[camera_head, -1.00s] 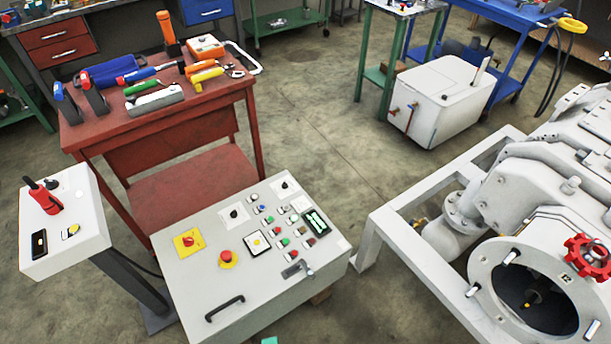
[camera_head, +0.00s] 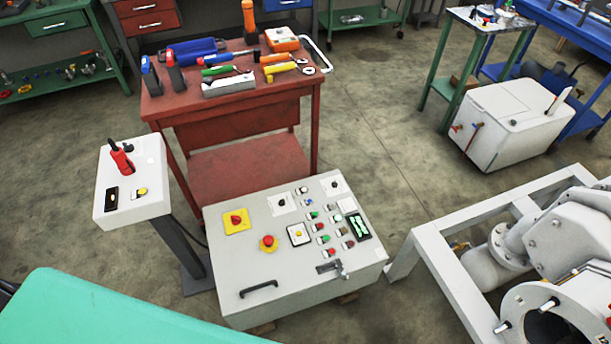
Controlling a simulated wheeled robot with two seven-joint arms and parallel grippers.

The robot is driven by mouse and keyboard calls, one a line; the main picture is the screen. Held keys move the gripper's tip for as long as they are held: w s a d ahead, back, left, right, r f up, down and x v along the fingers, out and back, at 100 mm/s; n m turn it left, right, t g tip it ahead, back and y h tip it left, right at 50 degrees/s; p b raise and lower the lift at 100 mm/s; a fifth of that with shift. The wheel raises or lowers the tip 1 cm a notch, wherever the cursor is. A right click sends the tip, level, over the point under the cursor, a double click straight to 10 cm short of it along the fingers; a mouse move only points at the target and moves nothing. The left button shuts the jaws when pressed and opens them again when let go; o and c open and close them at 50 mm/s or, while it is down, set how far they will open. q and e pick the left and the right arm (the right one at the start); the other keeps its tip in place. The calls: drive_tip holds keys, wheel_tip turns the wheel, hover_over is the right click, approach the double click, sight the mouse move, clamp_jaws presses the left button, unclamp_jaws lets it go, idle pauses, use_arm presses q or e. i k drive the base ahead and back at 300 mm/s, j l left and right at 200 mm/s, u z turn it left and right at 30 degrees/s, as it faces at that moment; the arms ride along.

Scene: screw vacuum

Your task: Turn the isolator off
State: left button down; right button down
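A sloping grey control panel (camera_head: 222,281) stands low in the middle of the head view. It bears a red rotary switch on a yellow square plate (camera_head: 237,221) and a red mushroom button (camera_head: 268,243). On the left, a white pedestal box (camera_head: 155,184) carries a red and black lever handle (camera_head: 121,158), standing up from its top. Neither is labelled legibly, so I cannot tell which is the isolator. Neither gripper is in view, and nothing is seen touching the switch or the lever.
A red workbench (camera_head: 250,107) with tools stands behind the panel. A white pump frame (camera_head: 450,280) stands at the right, and a white tank (camera_head: 510,125) behind it. Open concrete floor (camera_head: 365,130) lies between the bench and the tank.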

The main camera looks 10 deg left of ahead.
sight(235, 220)
drive_tip(key=u, duration=1.1)
